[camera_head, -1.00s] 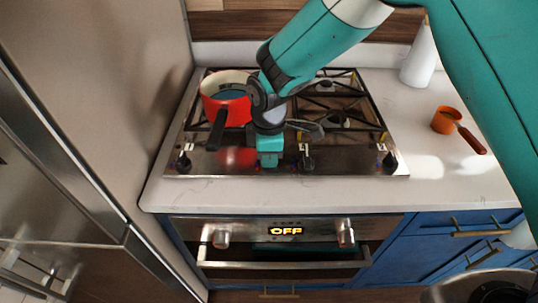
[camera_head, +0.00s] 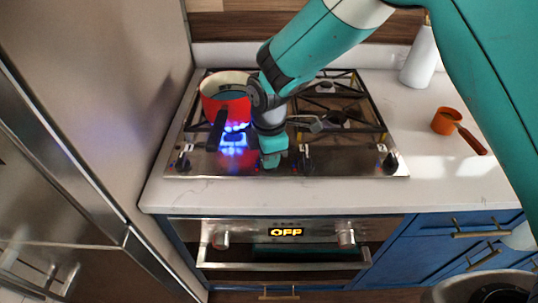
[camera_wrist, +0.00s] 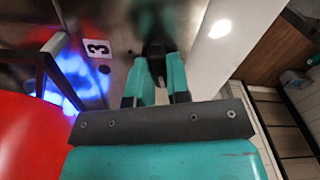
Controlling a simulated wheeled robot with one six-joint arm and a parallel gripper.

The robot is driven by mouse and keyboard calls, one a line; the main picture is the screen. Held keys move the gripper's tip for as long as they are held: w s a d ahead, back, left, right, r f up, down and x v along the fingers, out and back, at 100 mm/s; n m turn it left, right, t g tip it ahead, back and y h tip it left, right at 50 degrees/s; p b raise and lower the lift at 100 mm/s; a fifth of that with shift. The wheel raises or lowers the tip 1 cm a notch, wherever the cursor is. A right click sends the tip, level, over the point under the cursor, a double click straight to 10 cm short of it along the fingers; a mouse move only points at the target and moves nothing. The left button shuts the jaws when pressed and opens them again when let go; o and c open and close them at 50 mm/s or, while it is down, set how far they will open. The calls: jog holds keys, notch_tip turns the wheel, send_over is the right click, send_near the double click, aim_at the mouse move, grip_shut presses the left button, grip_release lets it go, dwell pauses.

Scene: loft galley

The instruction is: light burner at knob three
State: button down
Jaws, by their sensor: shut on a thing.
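The gas cooktop (camera_head: 345,165) has a row of dark knobs along its front edge. In the wrist view, a white tag marked 3 (camera_wrist: 98,48) lies beside a dark knob (camera_wrist: 157,66). My gripper (camera_wrist: 160,80) is shut on that knob, with its teal fingers on either side. In the head view my gripper (camera_head: 270,160) covers this knob. Blue flame (camera_head: 234,137) burns at the front left burner, under the red pot (camera_head: 225,103). The flame (camera_wrist: 75,75) also glows in the wrist view.
The pot's dark handle (camera_head: 217,130) points to the front, close to my wrist. An orange cup with a brown handle (camera_head: 447,121) and a white bottle (camera_head: 420,55) stand on the right counter. The oven display (camera_head: 286,232) reads OFF.

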jog(key=c, duration=1.1)
grip_release()
notch_tip(320, 180, up, 18)
jog(key=shift+f+b, duration=0.25)
jog(key=shift+b, duration=0.95)
